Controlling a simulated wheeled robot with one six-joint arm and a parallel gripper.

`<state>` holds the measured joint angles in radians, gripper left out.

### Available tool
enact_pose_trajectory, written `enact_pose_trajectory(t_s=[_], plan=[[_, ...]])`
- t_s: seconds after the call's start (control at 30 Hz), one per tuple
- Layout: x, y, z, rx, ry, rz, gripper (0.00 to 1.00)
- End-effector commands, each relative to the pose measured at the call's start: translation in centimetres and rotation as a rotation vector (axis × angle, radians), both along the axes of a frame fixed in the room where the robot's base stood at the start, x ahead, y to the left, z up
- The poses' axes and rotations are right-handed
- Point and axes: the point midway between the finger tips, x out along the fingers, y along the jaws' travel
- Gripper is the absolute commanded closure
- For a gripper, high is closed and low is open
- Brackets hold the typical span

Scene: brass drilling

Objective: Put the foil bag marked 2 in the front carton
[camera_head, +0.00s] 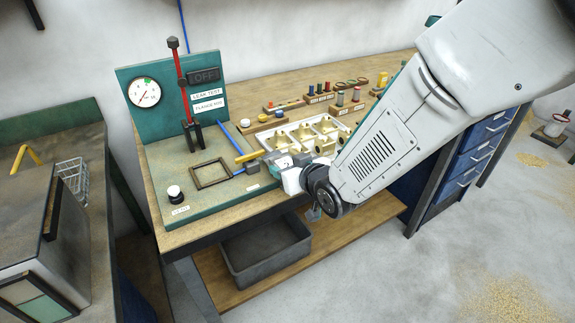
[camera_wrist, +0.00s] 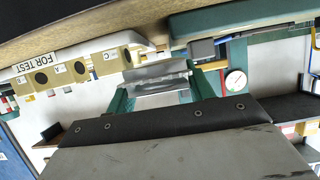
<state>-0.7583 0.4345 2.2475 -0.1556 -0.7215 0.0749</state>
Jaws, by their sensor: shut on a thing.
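My gripper (camera_wrist: 160,88) shows in the wrist view with its teal fingers shut on a silvery foil bag (camera_wrist: 158,76). The bag lies crosswise between the fingers, and I cannot read a number on it. My own arm and wrist hide part of that area. I cannot make out a front carton in either view.
A teal leak test stand with a dial (camera_head: 144,92) and red lever (camera_head: 181,85) stands at the bench's left. A dark square frame (camera_head: 193,180) lies before it. A grey bin (camera_head: 262,262) sits on the lower shelf. Blocks labelled FOR TEST (camera_wrist: 80,70) show in the wrist view.

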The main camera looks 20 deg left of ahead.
Motion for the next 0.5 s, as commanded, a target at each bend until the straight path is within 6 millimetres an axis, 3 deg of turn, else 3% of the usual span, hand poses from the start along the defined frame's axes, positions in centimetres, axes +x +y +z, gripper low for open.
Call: enact_pose_trajectory(t_s=[0.5], plan=[[0.30,-0.55,-1.07,0.001,-0.001,-0.008,0.78]])
